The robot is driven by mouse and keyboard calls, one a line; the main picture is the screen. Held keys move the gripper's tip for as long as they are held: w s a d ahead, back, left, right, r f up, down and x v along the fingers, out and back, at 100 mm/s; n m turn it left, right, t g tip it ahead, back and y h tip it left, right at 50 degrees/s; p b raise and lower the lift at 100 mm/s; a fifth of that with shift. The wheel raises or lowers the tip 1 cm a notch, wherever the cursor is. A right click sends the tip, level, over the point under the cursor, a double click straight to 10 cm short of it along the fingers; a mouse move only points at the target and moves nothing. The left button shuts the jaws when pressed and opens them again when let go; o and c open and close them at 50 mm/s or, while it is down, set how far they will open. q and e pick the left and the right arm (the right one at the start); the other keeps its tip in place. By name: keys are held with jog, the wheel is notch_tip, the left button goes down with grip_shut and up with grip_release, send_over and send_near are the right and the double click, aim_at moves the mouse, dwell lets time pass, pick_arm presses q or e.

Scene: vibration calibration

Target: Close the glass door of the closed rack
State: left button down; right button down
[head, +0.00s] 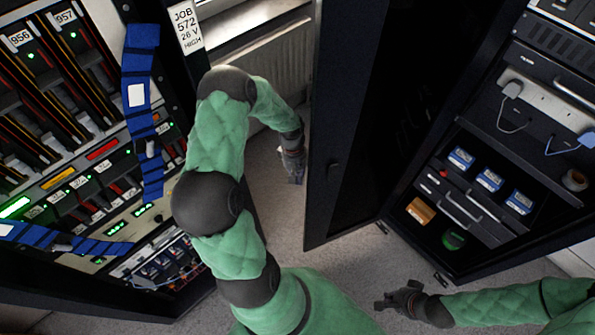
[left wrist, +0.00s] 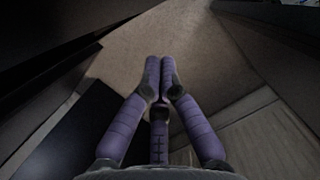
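The dark door (head: 345,140) of the right-hand rack (head: 450,255) stands open, swung out to the left, with a small handle on its face. I cannot tell its glass from its frame. My left gripper (head: 294,178) is beyond my bent left arm, just left of the door's free edge, apparently not touching it. In the left wrist view its purple padded fingers (left wrist: 160,70) are drawn together at the tips with nothing visible between them. My right gripper (head: 385,303) is low over the floor, in front of the rack and away from the door; its finger state is unclear.
The rack holds drawers, blue-labelled boxes (head: 490,180), an orange box (head: 421,211) and cables. A left rack (head: 75,130) with lit modules and blue straps (head: 138,90) stands close to my left arm. A radiator (head: 270,85) is behind. Grey carpet (head: 330,265) is clear between the racks.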

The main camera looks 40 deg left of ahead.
pick_arm(q)
jog(key=shift+s+d+f+b, duration=0.15)
jog(key=shift+s+d+f, duration=0.25)
jog(key=shift+d, duration=0.3)
jog(key=shift+s+d+f+b, duration=0.1)
jog(key=shift+s+d+f, duration=0.15)
jog(key=shift+d+f, duration=0.35)
jog(key=shift+s+d+f+b, duration=0.15)
jog(key=shift+s+d+f, duration=0.2)
jog(key=shift+d, duration=0.5)
jog(key=shift+r, duration=0.1)
